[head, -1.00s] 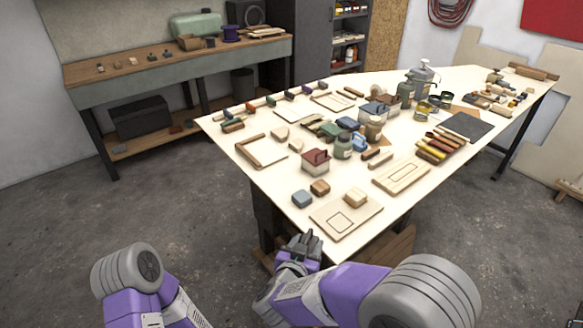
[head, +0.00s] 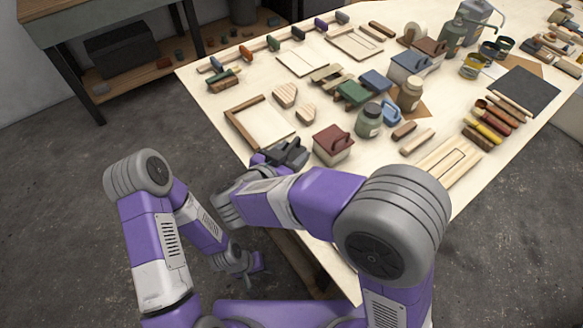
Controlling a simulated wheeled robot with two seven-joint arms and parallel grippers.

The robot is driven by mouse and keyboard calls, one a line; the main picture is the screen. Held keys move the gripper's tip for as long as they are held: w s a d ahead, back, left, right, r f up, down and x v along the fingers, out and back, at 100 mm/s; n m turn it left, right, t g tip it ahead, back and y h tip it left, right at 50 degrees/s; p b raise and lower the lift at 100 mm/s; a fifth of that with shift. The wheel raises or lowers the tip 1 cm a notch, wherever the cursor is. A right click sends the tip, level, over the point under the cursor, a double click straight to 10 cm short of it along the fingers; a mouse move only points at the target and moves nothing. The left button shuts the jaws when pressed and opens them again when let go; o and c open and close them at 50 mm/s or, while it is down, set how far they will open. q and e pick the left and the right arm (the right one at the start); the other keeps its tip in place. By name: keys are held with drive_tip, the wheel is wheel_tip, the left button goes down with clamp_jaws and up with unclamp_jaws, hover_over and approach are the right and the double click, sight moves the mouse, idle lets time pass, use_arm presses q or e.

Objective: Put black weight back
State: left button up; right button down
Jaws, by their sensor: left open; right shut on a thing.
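My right gripper (head: 284,154) is above the table's near left edge, between the wooden corner frame and the red block. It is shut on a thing. A dark shape shows at its fingers, but I cannot clearly separate the black weight from the dark fingers. My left gripper (head: 246,264) is open and empty, low beside the table and over the floor. A red block with a handle (head: 332,145) stands just right of my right gripper. Green (head: 352,95) and blue (head: 376,82) handled blocks stand farther back.
The corner frame (head: 232,128) lies left of my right gripper on the pale table (head: 205,98). A rail with several coloured pieces (head: 272,44) runs along the far left edge. My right arm hides the near corner.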

wheel_tip(320, 180, down, 7)
drive_tip(key=b, duration=0.2)
drive_tip(key=shift+w+r+b, duration=0.1)
drive_tip(key=shift+b, duration=0.3)
drive_tip(key=shift+c, duration=2.3)
unclamp_jaws()
